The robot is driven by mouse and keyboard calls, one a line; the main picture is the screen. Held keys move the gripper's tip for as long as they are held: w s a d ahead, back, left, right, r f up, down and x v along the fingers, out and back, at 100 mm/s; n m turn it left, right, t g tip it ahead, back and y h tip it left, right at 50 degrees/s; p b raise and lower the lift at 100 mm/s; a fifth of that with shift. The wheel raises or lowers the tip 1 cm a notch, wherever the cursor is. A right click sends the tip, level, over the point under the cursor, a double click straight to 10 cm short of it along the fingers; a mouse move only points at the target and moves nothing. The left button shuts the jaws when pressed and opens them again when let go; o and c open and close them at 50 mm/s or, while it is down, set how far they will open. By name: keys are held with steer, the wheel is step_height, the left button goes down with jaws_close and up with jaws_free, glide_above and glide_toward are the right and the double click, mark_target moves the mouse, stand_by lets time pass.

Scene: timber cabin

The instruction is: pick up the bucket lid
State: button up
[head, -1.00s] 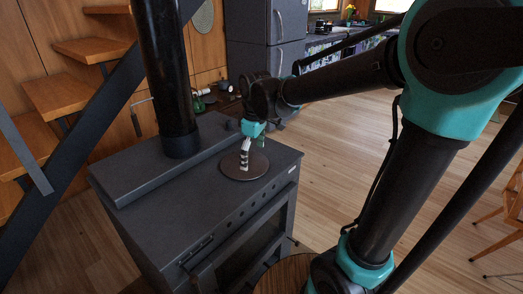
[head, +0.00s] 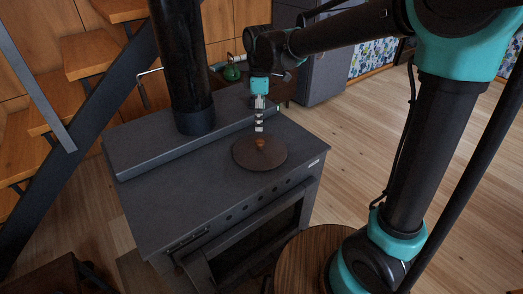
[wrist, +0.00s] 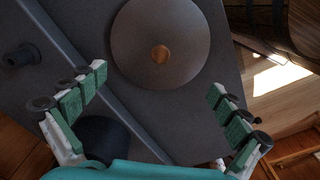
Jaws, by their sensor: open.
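The bucket lid (head: 260,154) is a round, dark brown disc with a small orange-brown knob. It lies flat on top of the dark grey stove (head: 180,190), near its back right. In the wrist view the lid (wrist: 185,55) is at the top centre, with its knob facing the camera. My gripper (head: 259,128) points down just above and behind the lid's knob in the head view. In the wrist view my gripper (wrist: 157,95) has its two green-padded fingers spread wide apart with nothing between them. The lid is beyond the fingertips and apart from them.
A black stovepipe (head: 180,70) rises from the stove's raised back ledge, left of my gripper. A green, rounded object (head: 232,72) stands behind the stove. Wooden stairs (head: 90,65) are at the left. A round wooden top (head: 310,262) is at the front. Open floor lies right.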

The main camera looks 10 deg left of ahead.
mark_target(260, 141)
step_height(260, 141, down, 12)
steer(key=shift+s+r, duration=0.1)
stand_by(0.5)
steer(key=c, duration=1.5)
